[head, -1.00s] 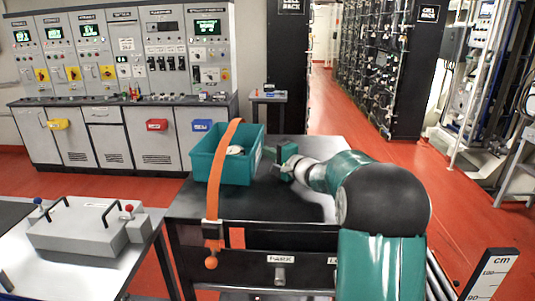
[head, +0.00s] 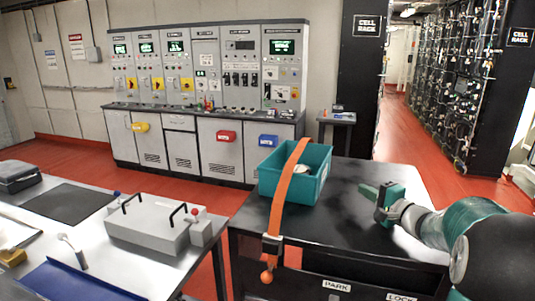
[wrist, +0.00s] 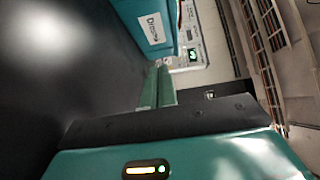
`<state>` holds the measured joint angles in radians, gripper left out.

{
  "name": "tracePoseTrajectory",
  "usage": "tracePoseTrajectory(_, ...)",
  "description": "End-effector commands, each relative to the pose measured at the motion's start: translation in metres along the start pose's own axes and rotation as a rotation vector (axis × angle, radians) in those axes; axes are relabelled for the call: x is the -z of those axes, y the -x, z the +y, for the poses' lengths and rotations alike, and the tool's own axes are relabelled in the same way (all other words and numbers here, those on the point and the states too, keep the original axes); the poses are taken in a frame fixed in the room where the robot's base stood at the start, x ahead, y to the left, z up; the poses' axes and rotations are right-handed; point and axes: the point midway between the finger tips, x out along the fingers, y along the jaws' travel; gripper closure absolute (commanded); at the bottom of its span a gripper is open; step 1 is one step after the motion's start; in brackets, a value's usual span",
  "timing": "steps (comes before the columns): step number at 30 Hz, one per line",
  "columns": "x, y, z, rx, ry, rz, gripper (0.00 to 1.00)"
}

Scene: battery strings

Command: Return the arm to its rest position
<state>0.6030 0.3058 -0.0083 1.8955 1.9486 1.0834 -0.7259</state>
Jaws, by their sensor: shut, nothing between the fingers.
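My arm reaches in from the right edge of the head view, over the black-topped cart (head: 345,225). My gripper (head: 366,191) points left, a little above the cart top, to the right of the teal bin (head: 293,186) and apart from it. In the wrist view my gripper's green fingers (wrist: 157,88) lie together with nothing between them. The labelled bin wall (wrist: 150,22) shows beyond them.
An orange strap (head: 287,195) crosses the bin and hangs over the cart's front. A metal bench (head: 165,262) with a grey handled box (head: 150,228) stands at left. Control cabinets (head: 205,80) line the back. Red floor is open toward the racks (head: 450,100).

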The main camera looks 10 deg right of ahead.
Motion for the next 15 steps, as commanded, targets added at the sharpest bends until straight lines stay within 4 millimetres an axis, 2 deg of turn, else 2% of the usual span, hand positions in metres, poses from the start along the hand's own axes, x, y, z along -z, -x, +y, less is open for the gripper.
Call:
tracePoseTrajectory(4,-0.051,-0.003,-0.008,-0.072,0.045,-0.107,1.0)
tracePoseTrajectory(8,-0.13,0.005,-0.011,-0.208,0.132,-0.268,1.0)
tracePoseTrajectory(9,-0.154,0.011,-0.01,-0.256,0.165,-0.317,1.0)
tracePoseTrajectory(12,-0.21,0.033,-0.004,-0.382,0.261,-0.428,1.0)
tracePoseTrajectory(15,-0.255,0.062,0.006,-0.507,0.37,-0.517,1.0)
